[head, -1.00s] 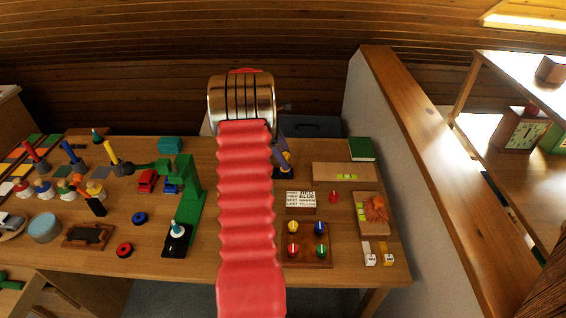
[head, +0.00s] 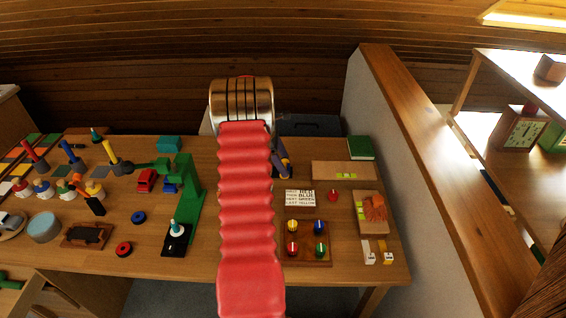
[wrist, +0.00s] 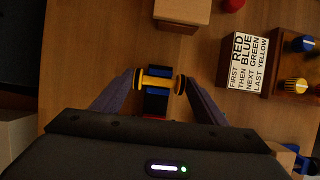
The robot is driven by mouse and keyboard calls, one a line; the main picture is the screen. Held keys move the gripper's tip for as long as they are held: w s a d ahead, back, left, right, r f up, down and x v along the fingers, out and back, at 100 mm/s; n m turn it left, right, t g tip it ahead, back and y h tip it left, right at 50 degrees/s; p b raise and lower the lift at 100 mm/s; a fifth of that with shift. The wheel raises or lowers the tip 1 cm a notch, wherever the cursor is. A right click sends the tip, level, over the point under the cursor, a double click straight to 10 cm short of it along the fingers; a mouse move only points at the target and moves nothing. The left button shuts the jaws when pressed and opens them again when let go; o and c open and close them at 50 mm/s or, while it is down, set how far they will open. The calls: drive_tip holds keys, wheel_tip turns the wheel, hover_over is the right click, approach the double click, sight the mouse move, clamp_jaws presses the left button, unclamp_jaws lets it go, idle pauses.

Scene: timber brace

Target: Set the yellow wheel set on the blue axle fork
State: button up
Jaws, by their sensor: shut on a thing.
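In the wrist view my gripper (wrist: 159,84) is shut on the yellow wheel set (wrist: 156,81), a yellow axle with a dark wheel at each end, one beside each finger. A blue piece, seemingly the blue axle fork (wrist: 157,71), shows below the axle between the fingers. More blue and a bit of red show nearer my wrist. I cannot tell whether the axle rests in the fork or hangs just above it. In the head view one finger of my gripper (head: 283,162) shows right of my red arm, which hides the rest.
A wooden block (wrist: 182,12) lies ahead of the fingers in the wrist view. The lettered sign (head: 300,198) and a board with coloured knobs (head: 306,258) stand to the right. A green crane (head: 186,200) stands left of my arm.

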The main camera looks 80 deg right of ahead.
drive_tip(key=shift+f, duration=0.1)
drive_tip(key=o, duration=1.1)
drive_tip(key=shift+o, duration=0.2)
drive_tip(key=shift+r, duration=0.6)
drive_tip(key=v, duration=1.2)
drive_tip(key=shift+w, duration=0.1)
